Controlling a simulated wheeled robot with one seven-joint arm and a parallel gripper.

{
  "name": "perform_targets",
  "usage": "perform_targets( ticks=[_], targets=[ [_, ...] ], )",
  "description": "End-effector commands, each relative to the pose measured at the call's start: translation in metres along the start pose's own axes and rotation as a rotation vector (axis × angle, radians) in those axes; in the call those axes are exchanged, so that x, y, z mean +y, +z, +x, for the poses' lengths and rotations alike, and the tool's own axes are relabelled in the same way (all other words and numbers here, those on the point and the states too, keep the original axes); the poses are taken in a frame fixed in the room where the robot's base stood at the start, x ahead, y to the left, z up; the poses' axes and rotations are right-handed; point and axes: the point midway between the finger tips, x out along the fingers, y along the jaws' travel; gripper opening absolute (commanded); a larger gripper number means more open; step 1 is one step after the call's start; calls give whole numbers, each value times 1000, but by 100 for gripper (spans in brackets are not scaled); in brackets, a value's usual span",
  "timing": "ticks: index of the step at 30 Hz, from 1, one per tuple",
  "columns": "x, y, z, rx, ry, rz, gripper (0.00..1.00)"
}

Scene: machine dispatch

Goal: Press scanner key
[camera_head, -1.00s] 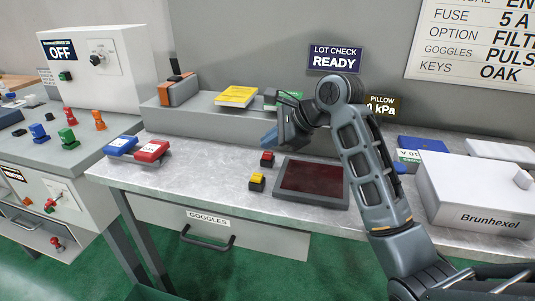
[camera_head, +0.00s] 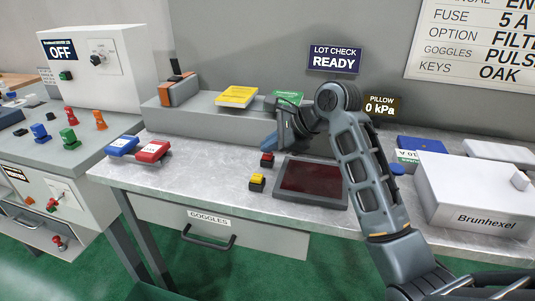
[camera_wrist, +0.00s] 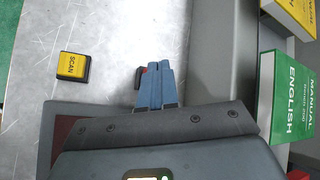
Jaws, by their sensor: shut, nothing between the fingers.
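The yellow scanner key marked SCAN (camera_wrist: 73,66) sits on a small black block on the metal bench. In the head view the yellow key (camera_head: 257,180) is in front of a red key (camera_head: 267,159), left of the dark red scanner plate (camera_head: 312,178). My gripper (camera_head: 269,142) is shut and empty, its blue fingertips above the bench just behind the red key. In the wrist view the shut fingers (camera_wrist: 153,72) partly hide the red key (camera_wrist: 144,72). The yellow key lies apart from them, to the left.
A grey raised ledge (camera_head: 205,122) behind carries a yellow manual (camera_head: 237,96) and a green manual (camera_wrist: 291,97). A white Brunhexel box (camera_head: 480,195) stands right. Red (camera_head: 153,151) and blue (camera_head: 121,146) items lie left. The bench left of the keys is clear. A sign (camera_head: 334,59) reads LOT CHECK READY.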

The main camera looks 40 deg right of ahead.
Motion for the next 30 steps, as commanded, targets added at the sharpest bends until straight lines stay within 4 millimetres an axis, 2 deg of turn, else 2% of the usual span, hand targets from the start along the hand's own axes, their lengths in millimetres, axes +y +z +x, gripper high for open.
perform_targets(
  ticks=[30],
  targets=[
    [4,-4,5,1,1,1,0]
  ],
)
